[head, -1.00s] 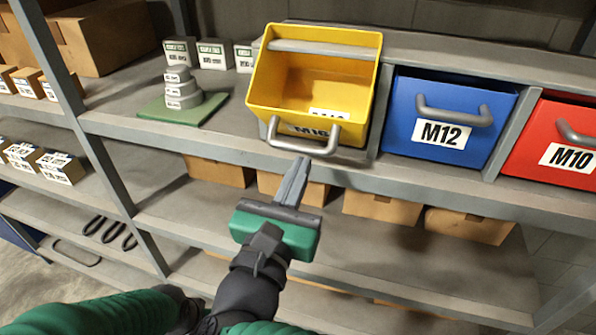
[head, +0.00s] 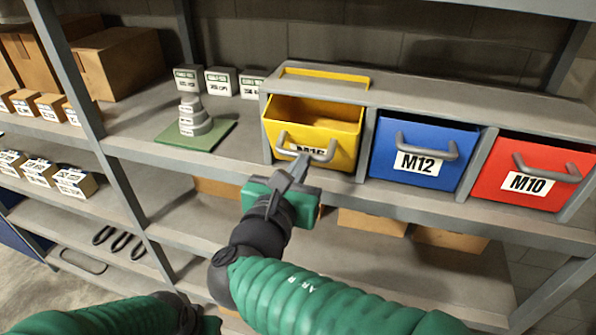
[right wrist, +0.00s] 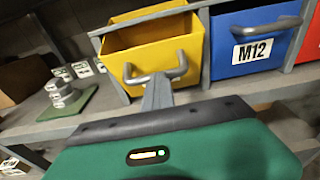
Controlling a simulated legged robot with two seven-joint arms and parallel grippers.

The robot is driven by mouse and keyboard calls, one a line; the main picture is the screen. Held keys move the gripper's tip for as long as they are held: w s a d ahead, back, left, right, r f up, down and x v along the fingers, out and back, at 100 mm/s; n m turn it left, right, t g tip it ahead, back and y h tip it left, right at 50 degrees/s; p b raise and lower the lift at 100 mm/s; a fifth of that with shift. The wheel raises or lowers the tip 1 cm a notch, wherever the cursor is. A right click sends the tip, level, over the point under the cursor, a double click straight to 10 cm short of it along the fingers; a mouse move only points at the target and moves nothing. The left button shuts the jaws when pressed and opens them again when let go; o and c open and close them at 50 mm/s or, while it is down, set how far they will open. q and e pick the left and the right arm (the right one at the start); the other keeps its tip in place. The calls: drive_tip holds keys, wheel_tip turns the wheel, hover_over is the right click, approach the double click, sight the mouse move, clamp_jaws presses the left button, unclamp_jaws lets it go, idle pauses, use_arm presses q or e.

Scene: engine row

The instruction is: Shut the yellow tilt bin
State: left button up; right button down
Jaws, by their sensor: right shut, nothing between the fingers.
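The yellow tilt bin (head: 335,128) sits at the left end of the grey bin rack. It is tipped partly forward, and its open top and inside show. It also shows in the right wrist view (right wrist: 190,50). Its grey handle (head: 306,150) runs across the front, over a partly covered label. My right gripper (head: 299,165) is shut and empty. Its fingertips are at the handle and the lower front of the bin; I cannot tell whether they touch. My left arm shows at the bottom left, with only a bit of its hand (head: 208,325) and no fingers visible.
The blue M12 bin (head: 425,172) and red M10 bin (head: 515,200) stand to the right in the same rack. A green board (head: 215,138) with stacked grey pieces lies to the left. Shelf uprights (head: 125,190) flank the space. Cardboard boxes (head: 370,220) sit on the shelf below.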

sight(311, 132)
drive_tip(key=shift+w+d+r, duration=0.2)
drive_tip(key=shift+w+r, duration=0.25)
drive_tip(key=shift+w, duration=0.1)
drive_tip(key=shift+w+d+r, duration=0.15)
drive_tip(key=shift+w+r, duration=0.25)
drive_tip(key=shift+w, duration=0.1)
drive_tip(key=shift+w+d+r+p, duration=0.15)
drive_tip(key=shift+w+r+p, duration=0.15)
drive_tip(key=shift+w, duration=0.25)
drive_tip(key=shift+w+d+r+p, duration=0.15)
drive_tip(key=shift+w+r, duration=0.15)
drive_tip(key=shift+w, duration=0.2)
drive_tip(key=shift+r, duration=0.15)
